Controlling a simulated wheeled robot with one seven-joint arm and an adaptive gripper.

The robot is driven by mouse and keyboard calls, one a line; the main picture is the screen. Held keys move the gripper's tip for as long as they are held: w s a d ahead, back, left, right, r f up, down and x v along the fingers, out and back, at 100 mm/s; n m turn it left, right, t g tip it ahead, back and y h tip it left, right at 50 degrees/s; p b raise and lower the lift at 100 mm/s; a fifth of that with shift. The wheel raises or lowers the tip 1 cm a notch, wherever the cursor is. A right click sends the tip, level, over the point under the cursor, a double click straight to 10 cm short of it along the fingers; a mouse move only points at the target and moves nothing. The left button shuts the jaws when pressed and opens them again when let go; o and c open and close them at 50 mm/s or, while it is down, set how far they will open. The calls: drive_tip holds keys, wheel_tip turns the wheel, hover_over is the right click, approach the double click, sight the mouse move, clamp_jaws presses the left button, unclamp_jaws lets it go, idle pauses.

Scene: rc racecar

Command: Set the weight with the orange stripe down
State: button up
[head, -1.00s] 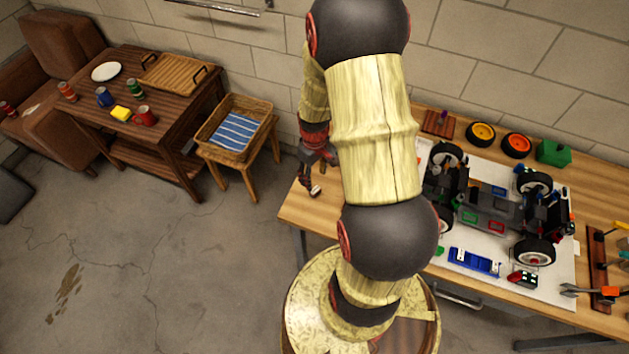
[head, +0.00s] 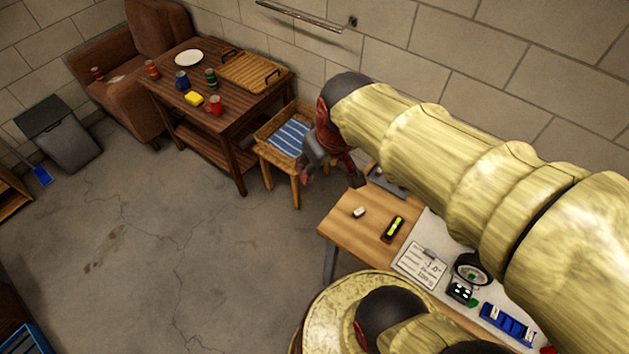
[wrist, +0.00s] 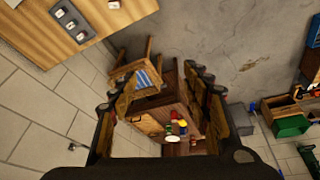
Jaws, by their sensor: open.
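A small pale weight (head: 358,212) stands on the bare near-left end of the wooden workbench (head: 340,222). It also shows at the top edge of the wrist view (wrist: 114,4); its stripe colour is too small to tell. A dark grey tray (wrist: 61,9) holding several small weights lies on the bench. In the head view the tray (head: 390,184) is partly hidden by my arm. My gripper (head: 331,174) is open and empty, past the bench's left end and beyond the pale weight. Its spread fingers (wrist: 160,78) show in the wrist view with nothing between them.
A black and yellow-green item (head: 394,228) and a printed sheet (head: 420,262) lie to the right on the bench.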

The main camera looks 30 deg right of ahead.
drive_tip(key=s+a+r+t, duration=0.1)
drive_tip(key=s+a+r, duration=0.4)
drive_tip(key=s, duration=0.1)
drive_tip(key=shift+s+a+t+y, duration=0.15)
drive_tip(key=shift+t+y, duration=0.15)
drive_tip(key=shift+c, duration=0.9)
